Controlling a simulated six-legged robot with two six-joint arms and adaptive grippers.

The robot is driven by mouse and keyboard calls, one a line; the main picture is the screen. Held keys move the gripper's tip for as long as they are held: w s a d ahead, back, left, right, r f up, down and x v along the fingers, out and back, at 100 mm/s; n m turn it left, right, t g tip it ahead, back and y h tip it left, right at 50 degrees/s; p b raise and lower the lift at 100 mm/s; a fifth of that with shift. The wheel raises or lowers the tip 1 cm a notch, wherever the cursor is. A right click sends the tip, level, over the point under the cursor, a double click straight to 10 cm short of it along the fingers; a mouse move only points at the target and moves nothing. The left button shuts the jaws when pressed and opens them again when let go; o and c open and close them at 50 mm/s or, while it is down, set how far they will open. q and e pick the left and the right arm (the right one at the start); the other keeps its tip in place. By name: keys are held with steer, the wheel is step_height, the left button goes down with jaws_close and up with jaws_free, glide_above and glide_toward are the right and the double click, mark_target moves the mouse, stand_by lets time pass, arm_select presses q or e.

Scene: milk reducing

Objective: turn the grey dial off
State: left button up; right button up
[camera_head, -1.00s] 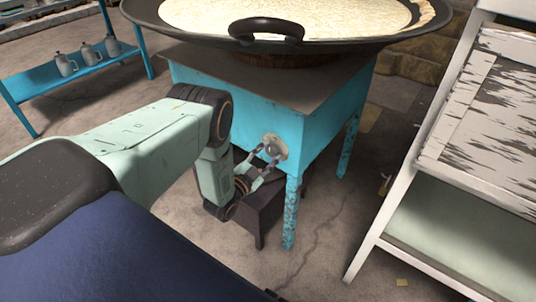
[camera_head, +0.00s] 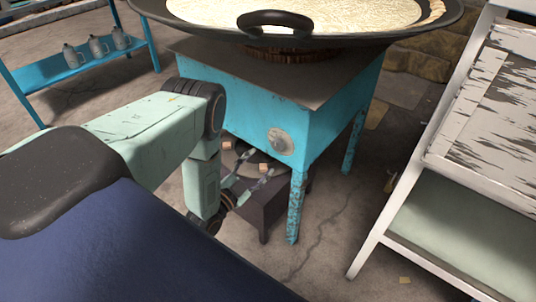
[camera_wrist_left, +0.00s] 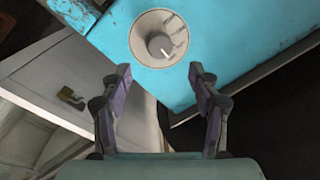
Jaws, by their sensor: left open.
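The grey dial (camera_head: 280,141) is a round plate with a knob on the front of the turquoise stove stand (camera_head: 330,115). In the left wrist view the dial (camera_wrist_left: 158,38) shows whole, with a pale pointer mark on its knob aimed toward the lower right. My left gripper (camera_head: 250,155) is open and empty, below and to the left of the dial in the head view. In the left wrist view its two fingertips (camera_wrist_left: 158,74) are spread just below the dial, apart from it. My right gripper is not in view.
A wide black pan (camera_head: 400,38) of milk sits on top of the stand. A dark low stool (camera_head: 268,212) is under it. A white rack (camera_head: 400,215) stands at right, and a blue shelf (camera_head: 80,75) with several grey jugs at back left.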

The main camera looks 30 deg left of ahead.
arm_select(q)
steer(key=shift+s+f, duration=0.1)
steer(key=shift+s, duration=1.9)
